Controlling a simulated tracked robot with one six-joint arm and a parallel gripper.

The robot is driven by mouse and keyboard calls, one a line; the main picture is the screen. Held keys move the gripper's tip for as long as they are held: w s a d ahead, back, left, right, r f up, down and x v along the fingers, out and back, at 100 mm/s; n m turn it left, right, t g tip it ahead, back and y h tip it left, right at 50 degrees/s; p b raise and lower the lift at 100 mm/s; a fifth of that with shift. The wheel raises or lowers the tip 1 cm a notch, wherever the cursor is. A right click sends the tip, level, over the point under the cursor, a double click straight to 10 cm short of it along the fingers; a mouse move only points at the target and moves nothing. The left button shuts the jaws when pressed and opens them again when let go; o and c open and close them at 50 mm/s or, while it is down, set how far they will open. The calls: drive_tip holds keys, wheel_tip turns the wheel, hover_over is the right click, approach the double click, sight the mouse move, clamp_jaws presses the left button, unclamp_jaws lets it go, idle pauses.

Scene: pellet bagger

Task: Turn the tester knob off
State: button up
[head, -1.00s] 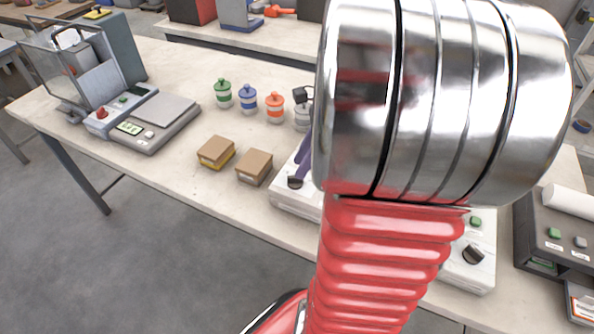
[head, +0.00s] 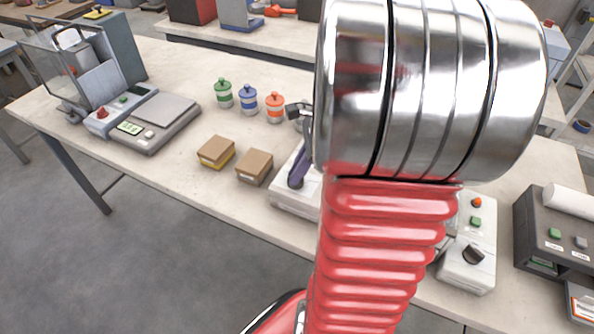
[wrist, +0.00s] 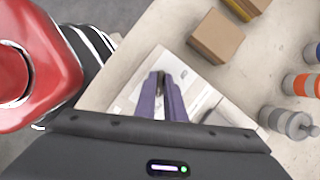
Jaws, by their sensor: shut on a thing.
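A white machine (head: 284,199) with a dark knob on its front stands on the bench, mostly behind my arm in the head view. I take it for the tester, but no label is readable. The wrist view shows its white top (wrist: 197,82) under my gripper. My gripper (wrist: 161,92) has purple fingers pointing down at the machine. The fingers are shut around the small dark knob (wrist: 160,76). In the head view the fingertips of my gripper (head: 296,182) cover the knob's place. The knob's pointer direction is hidden.
Two cardboard boxes (head: 255,167) lie left of the machine. Green, blue and orange lidded jars (head: 248,99) stand behind. Another white unit (head: 469,265) with a black knob and buttons is at the right, beside a dark printer-like machine (head: 545,235). A scale (head: 150,124) stands far left.

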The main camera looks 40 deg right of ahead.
drive_tip(key=shift+n, duration=0.3)
clamp_jaws()
drive_tip(key=n+g, duration=0.1)
drive_tip(key=n, duration=0.1)
drive_tip(key=shift+w+n, duration=0.1)
drive_tip(key=shift+n, duration=0.2)
drive_tip(key=n+g, duration=0.1)
drive_tip(key=n, duration=0.2)
drive_tip(key=shift+n+g+y, duration=0.3)
drive_tip(key=shift+y, duration=0.1)
drive_tip(key=n+g, duration=0.1)
drive_tip(key=n, duration=0.2)
drive_tip(key=n+g, duration=0.1)
drive_tip(key=n, duration=0.2)
drive_tip(key=shift+w, duration=0.15)
drive_tip(key=n+g+h, duration=0.1)
drive_tip(key=n, duration=0.2)
drive_tip(key=n+g, duration=0.1)
drive_tip(key=n, duration=0.1)
drive_tip(key=shift+w+n+h, duration=0.1)
drive_tip(key=shift+n+h, duration=0.3)
drive_tip(key=n+h, duration=0.1)
drive_tip(key=n, duration=0.4)
drive_tip(key=shift+a+g+h, duration=0.1)
drive_tip(key=shift+g+h, duration=0.3)
drive_tip(key=shift+n, duration=0.3)
drive_tip(key=o, duration=0.6)
unclamp_jaws()
